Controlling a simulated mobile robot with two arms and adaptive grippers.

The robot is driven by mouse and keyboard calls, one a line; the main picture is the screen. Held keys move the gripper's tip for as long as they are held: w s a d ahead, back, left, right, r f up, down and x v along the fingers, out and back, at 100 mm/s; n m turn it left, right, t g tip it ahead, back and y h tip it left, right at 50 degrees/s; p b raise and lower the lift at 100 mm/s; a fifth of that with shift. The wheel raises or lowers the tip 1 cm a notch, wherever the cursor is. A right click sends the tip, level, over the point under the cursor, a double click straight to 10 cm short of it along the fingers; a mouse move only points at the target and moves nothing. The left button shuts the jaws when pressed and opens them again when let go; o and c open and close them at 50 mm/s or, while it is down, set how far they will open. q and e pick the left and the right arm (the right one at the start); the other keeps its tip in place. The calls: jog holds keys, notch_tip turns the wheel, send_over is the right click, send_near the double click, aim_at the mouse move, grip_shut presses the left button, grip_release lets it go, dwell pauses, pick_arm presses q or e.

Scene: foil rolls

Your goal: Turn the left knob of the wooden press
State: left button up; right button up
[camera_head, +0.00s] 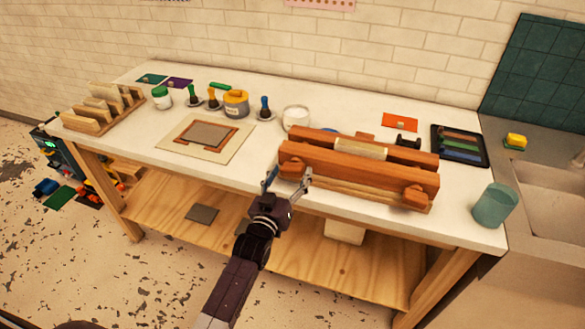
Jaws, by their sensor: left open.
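The wooden press (362,177) lies along the front right of the white table, with a pale piece (360,150) between its long reddish-brown beams. Its left knob (291,168) is at the front beam's left end, and its right knob (415,196) is near the right end. My left gripper (287,179) is open at the table's front edge. Its fingers are spread to either side of the left knob's front. I cannot tell whether they touch it. My right gripper is not in view.
A teal cup (494,205) stands near the table's right front corner. A dark tray (460,146) lies behind it. A framed sheet (206,138), small jars and a wooden rack (103,108) are left of the press. The tabletop's front left strip is fairly clear.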

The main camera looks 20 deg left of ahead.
pick_arm(q)
jog(key=shift+w, duration=0.9)
jog(key=shift+c, duration=0.6)
jog(key=c, duration=1)
jog(key=shift+d+m, duration=0.1)
jog(key=shift+m, duration=1.9)
jog(key=shift+c, duration=0.2)
